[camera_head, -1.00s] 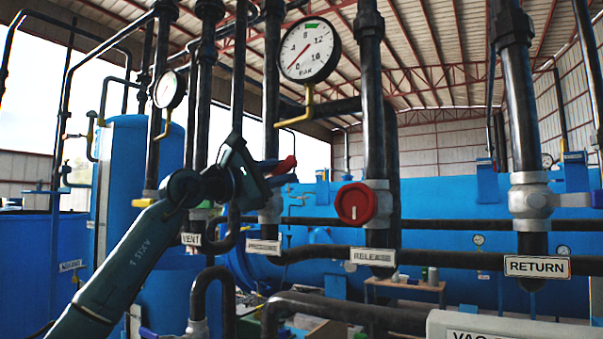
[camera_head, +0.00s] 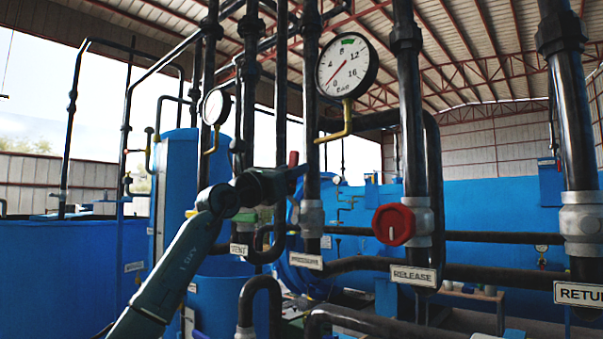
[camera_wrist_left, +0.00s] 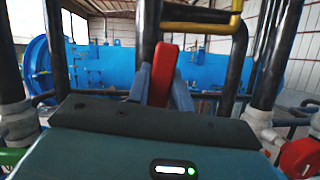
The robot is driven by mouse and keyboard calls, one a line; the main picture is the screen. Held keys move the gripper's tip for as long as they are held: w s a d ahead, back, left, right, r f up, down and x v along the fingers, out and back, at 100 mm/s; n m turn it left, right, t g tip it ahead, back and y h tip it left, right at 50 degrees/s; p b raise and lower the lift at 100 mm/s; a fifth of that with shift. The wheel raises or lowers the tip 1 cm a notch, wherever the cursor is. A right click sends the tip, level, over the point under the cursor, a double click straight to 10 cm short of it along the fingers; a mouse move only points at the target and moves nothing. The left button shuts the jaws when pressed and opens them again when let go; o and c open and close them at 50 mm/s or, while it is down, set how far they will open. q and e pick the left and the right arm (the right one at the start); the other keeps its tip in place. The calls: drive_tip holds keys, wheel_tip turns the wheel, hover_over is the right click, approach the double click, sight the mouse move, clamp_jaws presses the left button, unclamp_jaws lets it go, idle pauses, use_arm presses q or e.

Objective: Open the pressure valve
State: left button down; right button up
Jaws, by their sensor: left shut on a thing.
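The pressure valve is on the black vertical pipe with a grey fitting (camera_head: 312,217) above the "PRESSURE" label (camera_head: 305,261). Its red lever handle (camera_head: 293,158) stands roughly upright, partly hidden by my left gripper (camera_head: 298,176). In the left wrist view, the red handle (camera_wrist_left: 162,74) rises between the two blue-grey fingers of my left gripper (camera_wrist_left: 160,85), which is shut on it. The valve's body is mostly hidden behind the gripper in that view. My right gripper is not in view.
A round red knob (camera_head: 394,225) sits on the pipe to the right, above the "RELEASE" label (camera_head: 413,275). A large dial gauge (camera_head: 346,65) and a smaller one (camera_head: 216,107) hang above. Black pipes crowd around the gripper. A "VENT" label (camera_head: 239,250) is to the left.

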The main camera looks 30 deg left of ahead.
use_arm(q)
drive_tip(key=shift+a+r+n+y, duration=0.15)
drive_tip(key=shift+a+n+y, duration=0.3)
drive_tip(key=shift+n, duration=0.25)
drive_tip(key=shift+w+a+n, duration=0.1)
drive_tip(key=shift+a+n, duration=0.25)
drive_tip(key=shift+n, duration=0.25)
drive_tip(key=shift+a, duration=0.1)
drive_tip(key=c, duration=1.2)
unclamp_jaws()
drive_tip(key=shift+c, duration=0.2)
